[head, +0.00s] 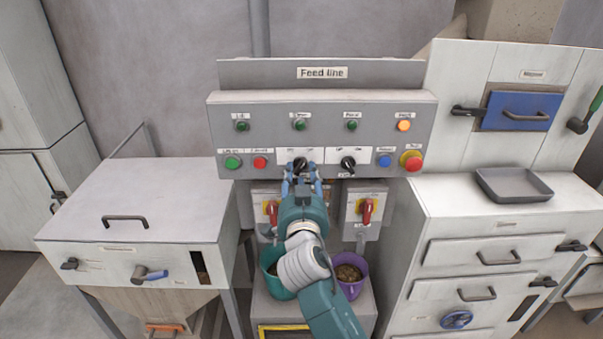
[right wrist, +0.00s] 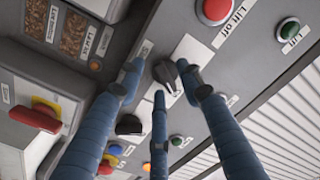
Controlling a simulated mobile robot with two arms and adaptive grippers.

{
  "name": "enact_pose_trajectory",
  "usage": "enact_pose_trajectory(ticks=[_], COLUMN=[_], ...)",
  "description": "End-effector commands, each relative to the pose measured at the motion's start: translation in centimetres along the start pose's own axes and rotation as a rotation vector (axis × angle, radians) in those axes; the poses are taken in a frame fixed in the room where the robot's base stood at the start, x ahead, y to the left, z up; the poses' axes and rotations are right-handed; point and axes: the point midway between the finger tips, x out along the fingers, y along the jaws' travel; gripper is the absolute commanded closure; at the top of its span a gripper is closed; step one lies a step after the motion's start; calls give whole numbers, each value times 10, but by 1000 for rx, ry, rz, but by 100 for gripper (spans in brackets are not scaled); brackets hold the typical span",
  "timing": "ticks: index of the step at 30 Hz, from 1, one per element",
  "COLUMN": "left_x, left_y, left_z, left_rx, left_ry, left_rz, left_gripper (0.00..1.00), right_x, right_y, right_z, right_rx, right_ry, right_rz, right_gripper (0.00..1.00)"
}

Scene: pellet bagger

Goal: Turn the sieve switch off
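The grey Feed line panel (head: 225,135) carries two black selector knobs in its lower row. My right gripper (head: 301,178) is at the left knob (head: 300,164). In the right wrist view its blue fingers (right wrist: 160,85) are spread around that knob (right wrist: 166,72), with no clear grip on it; the right finger is very close to the knob's handle. The other selector knob (head: 348,163) is to the right in the head view and also shows in the right wrist view (right wrist: 128,125). The small labels do not read clearly enough to tell which is the sieve switch. My left gripper is not in view.
Lift buttons, green (head: 232,162) and red (head: 260,162), sit left of the knobs; a blue button (head: 384,160) and red emergency button (head: 411,161) sit right. Red-handled switches (head: 367,210) are below. A purple bucket (head: 356,289) and teal bucket (head: 270,282) stand underneath.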

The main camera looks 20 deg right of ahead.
Motion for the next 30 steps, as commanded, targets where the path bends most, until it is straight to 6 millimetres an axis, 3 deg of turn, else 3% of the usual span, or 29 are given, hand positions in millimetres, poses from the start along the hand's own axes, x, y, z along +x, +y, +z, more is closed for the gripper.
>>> enact_pose_trajectory(ticks=[2, 6, 8, 20, 30], left_x=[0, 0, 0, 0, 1], left_y=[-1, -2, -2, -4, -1], left_z=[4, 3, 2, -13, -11], left_rx=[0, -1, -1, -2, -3], left_ry=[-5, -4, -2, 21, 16], left_rz=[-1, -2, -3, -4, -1], left_gripper=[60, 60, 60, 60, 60], right_x=[0, 0, 0, 0, 0], right_y=[0, 0, 0, 0, 2], right_z=[0, 0, 0, 0, -2], right_rx=[0, 0, 0, -50, -289], right_ry=[0, 0, 0, 0, 1], right_rz=[0, 0, 0, -1, 1], right_gripper=[64, 91, 100, 100, 100])
